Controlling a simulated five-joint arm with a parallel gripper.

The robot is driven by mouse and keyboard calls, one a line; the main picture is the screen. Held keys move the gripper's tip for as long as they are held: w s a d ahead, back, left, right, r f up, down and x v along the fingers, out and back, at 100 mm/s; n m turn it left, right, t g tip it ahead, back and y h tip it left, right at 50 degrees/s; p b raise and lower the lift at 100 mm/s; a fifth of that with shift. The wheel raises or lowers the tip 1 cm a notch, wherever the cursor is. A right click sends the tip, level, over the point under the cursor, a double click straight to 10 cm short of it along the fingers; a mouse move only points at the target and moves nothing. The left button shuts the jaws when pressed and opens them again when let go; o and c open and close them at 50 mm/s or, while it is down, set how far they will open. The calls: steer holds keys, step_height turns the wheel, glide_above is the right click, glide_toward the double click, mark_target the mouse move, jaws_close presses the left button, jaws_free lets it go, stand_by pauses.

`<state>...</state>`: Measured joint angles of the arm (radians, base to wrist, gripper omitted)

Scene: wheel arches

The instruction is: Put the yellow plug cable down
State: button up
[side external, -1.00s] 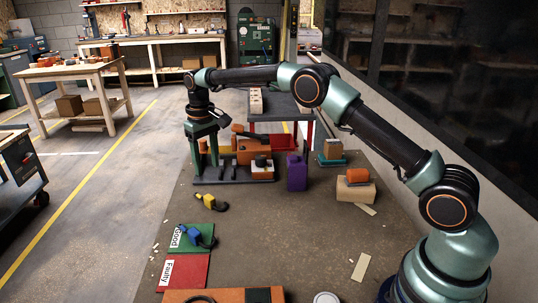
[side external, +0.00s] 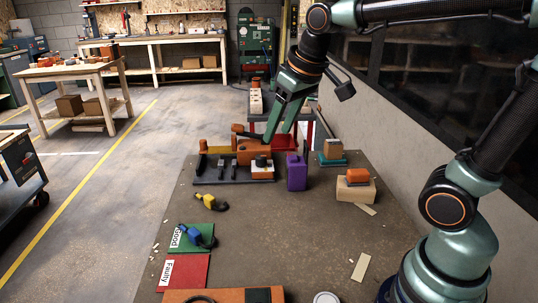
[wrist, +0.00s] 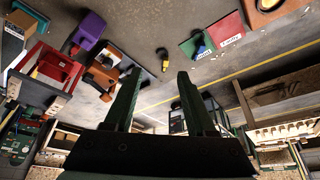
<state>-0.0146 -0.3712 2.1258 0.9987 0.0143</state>
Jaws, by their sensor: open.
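The yellow plug cable (side external: 209,202), a yellow plug with a dark lead, lies on the brown work surface above the green Good pad (side external: 209,236) in the side view. It also shows small and partly dark in the wrist view (wrist: 165,66), beyond my fingertips. My gripper (side external: 280,134) is open and raised in the air, tilted, well apart from the cable, up and to its right in the side view. In the wrist view the two fingers (wrist: 160,73) stand apart with nothing between them.
A blue plug (side external: 190,235) lies on the green pad, beside the red Faulty pad (side external: 183,272). A dark rack (side external: 215,181) with tools, a purple container (side external: 296,172) and a wooden block (side external: 355,191) stand further back. The middle of the surface is clear.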

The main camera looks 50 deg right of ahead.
steer(key=s+f+t, duration=0.1)
steer(key=s+f, duration=0.2)
steer(key=s, duration=0.3)
steer(key=shift+s+d+f, duration=0.2)
steer(key=shift+s+d, duration=0.05)
steer(key=shift+s, duration=0.1)
stand_by(0.9)
